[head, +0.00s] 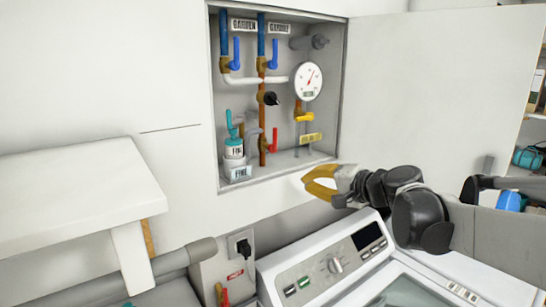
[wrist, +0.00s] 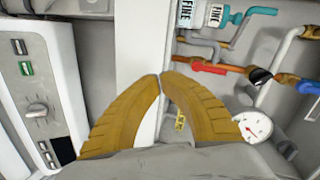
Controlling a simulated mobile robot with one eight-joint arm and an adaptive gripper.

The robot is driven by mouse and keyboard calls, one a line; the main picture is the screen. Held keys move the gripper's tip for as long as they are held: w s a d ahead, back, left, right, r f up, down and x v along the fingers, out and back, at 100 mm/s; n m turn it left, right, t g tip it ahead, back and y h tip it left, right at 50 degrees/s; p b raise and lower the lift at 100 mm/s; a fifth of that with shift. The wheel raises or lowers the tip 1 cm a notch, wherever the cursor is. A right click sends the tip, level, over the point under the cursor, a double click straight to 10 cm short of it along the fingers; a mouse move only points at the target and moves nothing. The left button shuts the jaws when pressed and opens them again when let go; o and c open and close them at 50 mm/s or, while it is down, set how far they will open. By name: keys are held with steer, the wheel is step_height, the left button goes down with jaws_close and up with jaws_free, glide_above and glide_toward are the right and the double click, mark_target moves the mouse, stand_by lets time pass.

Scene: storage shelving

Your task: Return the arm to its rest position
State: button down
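My gripper (head: 308,183) has two yellow fingers and is in front of the wall, just below the lower right corner of the open wall cabinet and above the white washing machine. In the wrist view the fingertips of my gripper (wrist: 161,76) meet, with nothing seen between them. My dark, jointed arm (head: 420,215) reaches in from the right, over the machine's back edge.
The wall cabinet (head: 215,120) holds pipes, coloured valve handles and a round gauge (head: 308,81); its door (head: 440,85) stands open to the right. The washing machine (head: 330,262) is below my gripper. A white shelf (head: 75,190) juts out at left. Shelving shows far right.

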steer(key=s+d+f+n+g+h+b, duration=0.2)
steer(key=s+f+b, duration=0.7)
steer(key=s+f, duration=0.6)
steer(key=s+d+f+n+g+h+b, duration=0.2)
steer(key=s+d+f+n+h+b, duration=0.3)
steer(key=s+f+b, duration=0.4)
steer(key=s+f+h, duration=0.1)
steer(key=s+f, duration=0.2)
steer(key=f, duration=0.3)
steer(key=s+d+f, duration=0.1)
steer(key=s+f, duration=0.3)
steer(key=f, duration=0.3)
steer(key=shift+f+g+h, duration=0.2)
steer(key=shift+g+h, duration=0.1)
steer(key=shift+h, duration=0.1)
